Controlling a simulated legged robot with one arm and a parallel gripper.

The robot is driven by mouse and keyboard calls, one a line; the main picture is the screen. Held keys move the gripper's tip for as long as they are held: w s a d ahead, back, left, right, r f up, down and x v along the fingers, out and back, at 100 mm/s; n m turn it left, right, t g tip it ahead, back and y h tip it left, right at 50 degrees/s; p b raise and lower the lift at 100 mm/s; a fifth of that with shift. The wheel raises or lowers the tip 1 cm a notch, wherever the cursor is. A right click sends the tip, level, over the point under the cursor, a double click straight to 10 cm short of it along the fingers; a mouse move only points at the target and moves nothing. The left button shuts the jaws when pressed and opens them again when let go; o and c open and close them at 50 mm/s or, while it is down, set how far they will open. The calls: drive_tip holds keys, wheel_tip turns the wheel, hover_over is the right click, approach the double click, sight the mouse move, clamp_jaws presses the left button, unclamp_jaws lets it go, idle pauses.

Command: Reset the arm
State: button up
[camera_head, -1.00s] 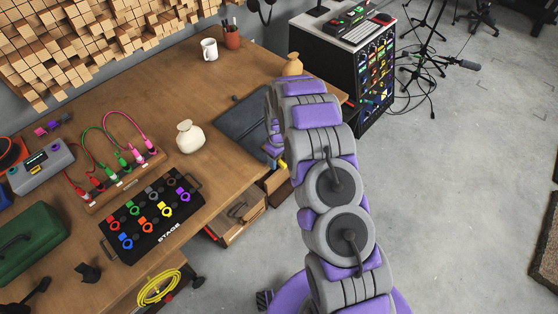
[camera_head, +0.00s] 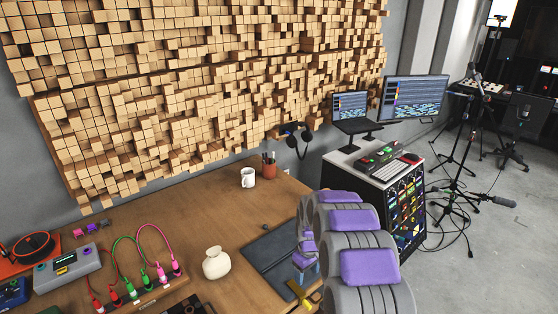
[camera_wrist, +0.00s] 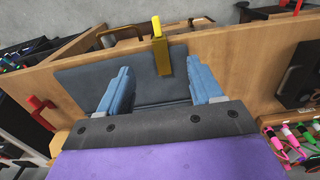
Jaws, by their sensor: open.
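My gripper (camera_wrist: 159,66) is open, with its two blue fingers spread apart and no object held between them in the wrist view. It faces the desk's edge, with a dark flat pad (camera_wrist: 85,80) beyond the fingers. In the head view my grey and purple arm comes up from the lower right. There the gripper is mostly hidden behind the arm, near the pad (camera_head: 270,250) at the desk's right end.
A rack cabinet (camera_head: 405,208) stands right of the arm. Floor (camera_head: 470,270) is free at the lower right.

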drive_tip(key=s+r+m, duration=0.3)
drive_tip(key=s+r, duration=1.6)
drive_tip(key=s+r+m+g, duration=0.1)
drive_tip(key=s+r+m, duration=0.1)
drive_tip(key=s, duration=1)
drive_tip(key=s+d+r+m, duration=0.1)
drive_tip(key=s+r+m, duration=0.1)
drive_tip(key=s, duration=1.1)
drive_tip(key=shift+d+r+g, duration=0.15)
drive_tip(key=shift+d+g, duration=0.05)
drive_tip(key=shift+g, duration=0.2)
